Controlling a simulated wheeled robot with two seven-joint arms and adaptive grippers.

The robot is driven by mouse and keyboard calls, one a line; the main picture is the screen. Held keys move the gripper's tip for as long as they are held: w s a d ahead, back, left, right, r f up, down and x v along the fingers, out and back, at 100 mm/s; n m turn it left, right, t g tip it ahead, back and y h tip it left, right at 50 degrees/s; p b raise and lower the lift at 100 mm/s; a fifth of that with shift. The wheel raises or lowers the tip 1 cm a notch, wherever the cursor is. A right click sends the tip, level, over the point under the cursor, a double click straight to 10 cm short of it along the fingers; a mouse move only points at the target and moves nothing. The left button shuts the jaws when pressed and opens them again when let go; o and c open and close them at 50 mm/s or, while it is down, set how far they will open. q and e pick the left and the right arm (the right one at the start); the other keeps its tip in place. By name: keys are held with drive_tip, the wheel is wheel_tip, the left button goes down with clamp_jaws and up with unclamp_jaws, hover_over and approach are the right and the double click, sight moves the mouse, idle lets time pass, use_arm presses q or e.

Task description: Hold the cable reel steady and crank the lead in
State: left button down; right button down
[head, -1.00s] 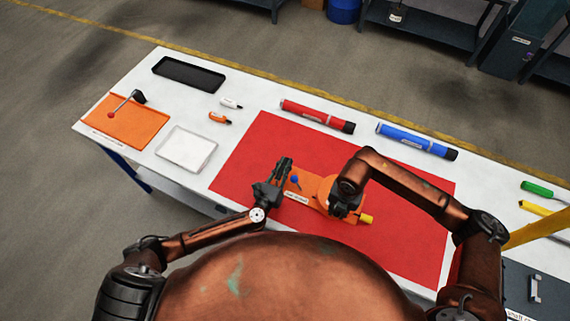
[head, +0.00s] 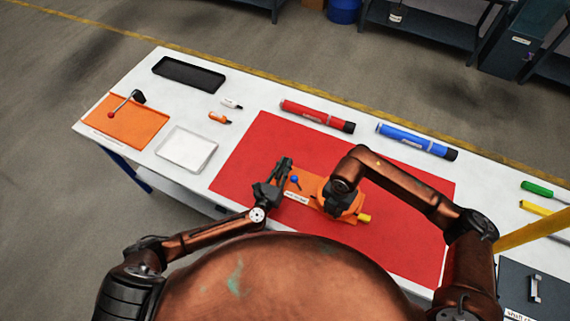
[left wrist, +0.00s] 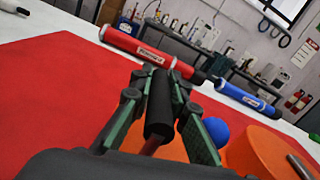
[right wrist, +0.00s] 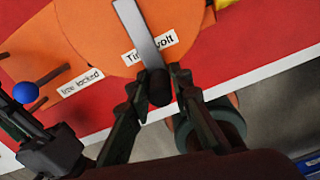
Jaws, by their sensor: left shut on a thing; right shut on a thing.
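The orange cable reel (head: 354,204) stands on its orange base near the front of the red mat. The right wrist view shows its disc (right wrist: 95,30) and grey crank arm (right wrist: 136,28). My right gripper (head: 333,209) is shut on the black crank knob (right wrist: 159,88) at the arm's end. My left gripper (head: 284,168) is shut on an upright black grip (left wrist: 159,105) at the base's left end. A blue ball knob (head: 296,180) rises between them, beside a label that includes "locked" (right wrist: 80,82). A yellow piece (head: 364,218) sticks out right of the reel. The lead cannot be made out.
A red tube (head: 317,116) and a blue tube (head: 416,141) lie behind the mat (head: 400,230). A white tray (head: 186,149), two markers, a black tray (head: 189,74) and an orange board (head: 123,122) are left. Green and yellow tools lie far right.

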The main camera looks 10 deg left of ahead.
drive_tip(key=shift+w+a+m, duration=0.15)
drive_tip(key=shift+a+m, duration=0.05)
drive_tip(key=shift+m, duration=0.2)
drive_tip(key=shift+a, duration=0.1)
drive_tip(key=shift+w+a+m, duration=0.1)
drive_tip(key=shift+m, duration=0.2)
drive_tip(key=shift+r, duration=0.2)
drive_tip(key=c, duration=1.4)
unclamp_jaws()
drive_tip(key=shift+r, duration=0.1)
drive_tip(key=shift+r, duration=3.4)
